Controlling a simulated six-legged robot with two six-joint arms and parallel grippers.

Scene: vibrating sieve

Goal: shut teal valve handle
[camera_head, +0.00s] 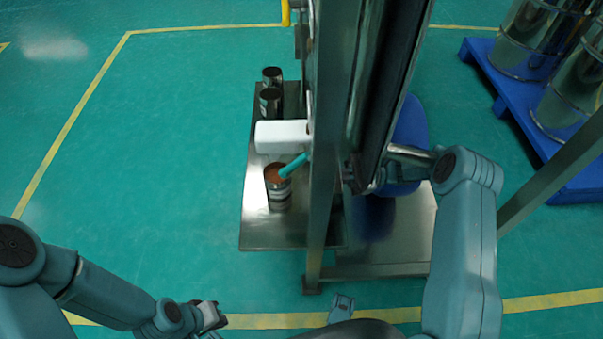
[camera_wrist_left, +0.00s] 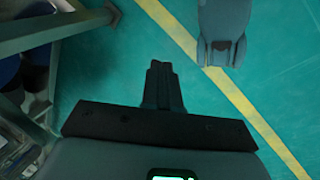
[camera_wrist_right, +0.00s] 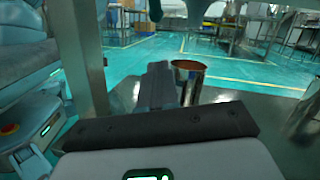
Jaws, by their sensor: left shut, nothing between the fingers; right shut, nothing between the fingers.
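The teal valve handle (camera_head: 294,165) shows in the head view beside the machine's frame post, slanting down to the left above an open can (camera_head: 279,195) with orange-brown contents. A teal shape at the top of the right wrist view (camera_wrist_right: 178,10) may be the same handle. My right gripper (camera_wrist_right: 160,70) is shut and empty, pointing toward the can (camera_wrist_right: 189,85). In the head view the machine partly hides it, so its gap to the handle is unclear. My left gripper (camera_wrist_left: 159,68) is shut and empty, low over the floor, well away from the handle.
A white block-shaped part (camera_head: 280,136) juts out above the metal shelf (camera_head: 258,232). Two more cans (camera_head: 271,100) stand at the shelf's back. The tall frame post (camera_head: 321,210) stands between my right arm and the handle. Metal drums (camera_head: 530,40) stand on a blue pallet (camera_head: 508,112). Floor at left is clear.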

